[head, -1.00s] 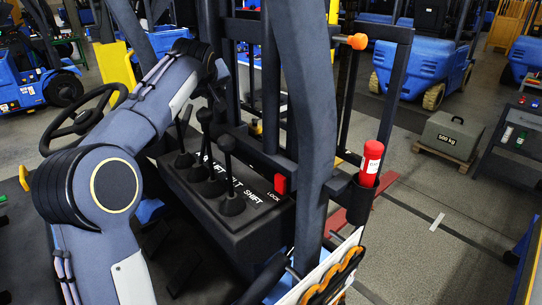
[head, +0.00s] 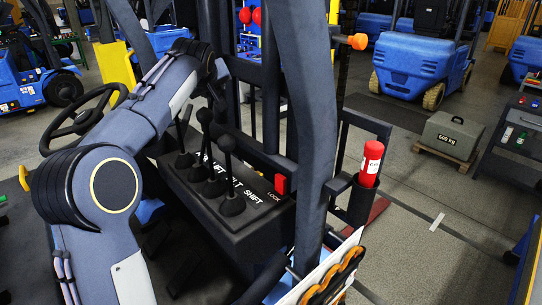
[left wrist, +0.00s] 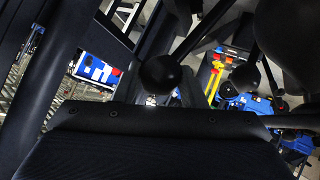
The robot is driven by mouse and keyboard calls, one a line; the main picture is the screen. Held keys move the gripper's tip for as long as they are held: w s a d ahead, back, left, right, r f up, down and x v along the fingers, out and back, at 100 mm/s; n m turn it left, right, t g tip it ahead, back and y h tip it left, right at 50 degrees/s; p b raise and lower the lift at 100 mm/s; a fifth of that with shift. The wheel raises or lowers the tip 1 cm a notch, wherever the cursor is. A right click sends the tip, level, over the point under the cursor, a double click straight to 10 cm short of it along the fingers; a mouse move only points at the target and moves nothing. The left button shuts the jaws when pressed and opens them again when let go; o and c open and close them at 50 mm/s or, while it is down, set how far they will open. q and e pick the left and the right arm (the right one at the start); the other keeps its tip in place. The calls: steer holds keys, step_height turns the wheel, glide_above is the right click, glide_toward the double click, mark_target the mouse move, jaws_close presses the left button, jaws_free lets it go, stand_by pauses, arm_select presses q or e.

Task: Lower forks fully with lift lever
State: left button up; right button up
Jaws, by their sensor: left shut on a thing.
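My left arm reaches over the black lever console (head: 245,222), marked LIFT, TILT, SHIFT and LOCK. My left gripper (head: 217,92) is above the levers, and its fingertips are mostly hidden in the head view. It is shut on a lever, which I take to be the lift lever; a round black knob (left wrist: 162,75) stands just before my palm in the left wrist view. Other black-knobbed levers (head: 227,160) stand beside it. The black fork carriage frame (head: 366,121) shows behind the pillar, low down. The forks are mostly hidden. My right gripper is not in view.
A thick dark pillar (head: 311,120) stands right of the console. A red extinguisher (head: 371,164) sits in a holder beside it. A steering wheel (head: 85,120) is at left. A 500 kg weight (head: 452,135) rests on a pallet on open floor at right.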

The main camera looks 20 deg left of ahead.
arm_select(q)
steer(key=s+a, duration=0.1)
steer(key=s, duration=0.1)
steer(key=s+a+r+b, duration=0.1)
steer(key=s, duration=0.1)
steer(key=s+a+b, duration=0.1)
steer(key=s, duration=0.1)
steer(key=shift+s+a+r, duration=0.1)
steer(key=shift+s+r, duration=0.1)
steer(key=shift+s, duration=0.1)
steer(key=shift+c, duration=0.2)
steer(key=shift+s+a, duration=0.2)
steer(key=shift+s, duration=0.2)
steer(key=o, duration=0.8)
steer(key=shift+o, duration=0.2)
steer(key=shift+r, duration=0.1)
steer(key=v, duration=1)
